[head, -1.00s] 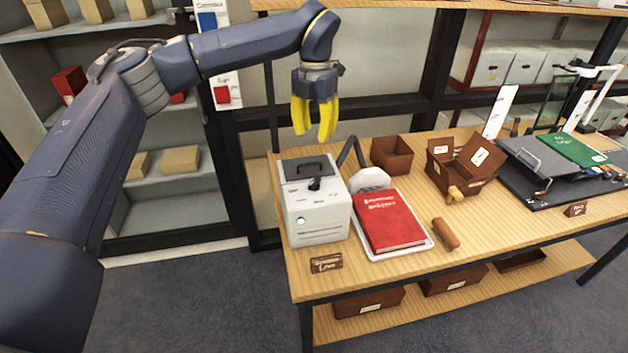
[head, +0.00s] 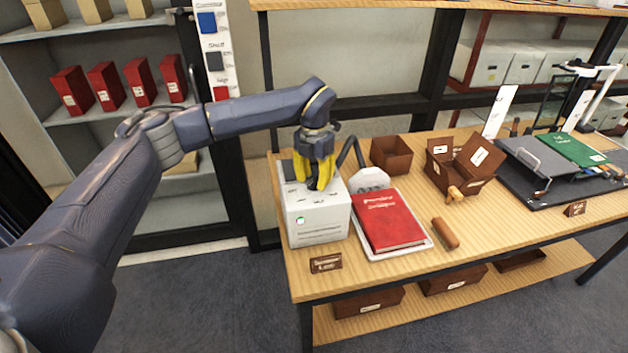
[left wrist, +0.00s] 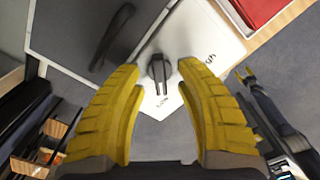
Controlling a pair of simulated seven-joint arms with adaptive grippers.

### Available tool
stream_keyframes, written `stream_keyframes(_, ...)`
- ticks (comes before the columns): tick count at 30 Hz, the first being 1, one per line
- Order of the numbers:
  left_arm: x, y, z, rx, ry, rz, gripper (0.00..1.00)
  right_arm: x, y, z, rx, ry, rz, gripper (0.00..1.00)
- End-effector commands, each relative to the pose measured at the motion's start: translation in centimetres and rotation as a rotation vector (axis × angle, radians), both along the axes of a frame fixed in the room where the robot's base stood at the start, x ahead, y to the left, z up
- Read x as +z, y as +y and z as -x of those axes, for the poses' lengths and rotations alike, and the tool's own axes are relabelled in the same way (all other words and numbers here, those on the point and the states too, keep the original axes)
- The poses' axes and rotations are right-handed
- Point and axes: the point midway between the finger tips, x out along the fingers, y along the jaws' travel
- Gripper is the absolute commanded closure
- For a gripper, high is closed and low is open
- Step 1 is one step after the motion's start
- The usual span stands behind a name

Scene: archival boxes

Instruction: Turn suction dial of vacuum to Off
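The white box-shaped vacuum (head: 317,220) stands on the left end of the wooden table. Its dark suction dial (left wrist: 159,70) shows in the left wrist view on the pale top panel, between and just beyond my fingertips. Lettering is printed around the dial, mostly too small to read. My left gripper (head: 315,186) points down over the vacuum's top; its yellow fingers (left wrist: 158,68) are spread on both sides of the dial and hold nothing. In the head view the fingers partly hide the dial.
A dark handle (left wrist: 112,36) lies beside the dial on the vacuum's top. A hose nozzle (head: 370,178) and a red book (head: 390,220) on a white tray (head: 425,247) are right of the vacuum. A brown box (head: 391,154) stands behind. A small sign (head: 326,262) stands in front.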

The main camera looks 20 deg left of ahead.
Motion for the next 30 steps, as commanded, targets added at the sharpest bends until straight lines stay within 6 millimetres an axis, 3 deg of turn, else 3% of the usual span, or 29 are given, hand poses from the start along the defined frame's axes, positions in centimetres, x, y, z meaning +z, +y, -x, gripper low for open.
stream_keyframes(15, -0.67, 0.0, 0.0, 0.001, 0.0, 0.0, 0.66, 0.0, 0.02, 0.0, 0.0, 0.0, 0.0, 0.5)
stream_keyframes(24, -0.66, 0.0, 0.0, 0.0, 0.0, 0.0, 1.0, 0.0, 0.02, 0.0, 0.0, 0.0, 0.0, 0.5)
stream_keyframes(30, -0.66, 0.0, 0.0, 0.0, 0.0, 0.0, 1.0, 0.0, 0.01, 0.0, 0.0, 0.0, 0.0, 0.5)
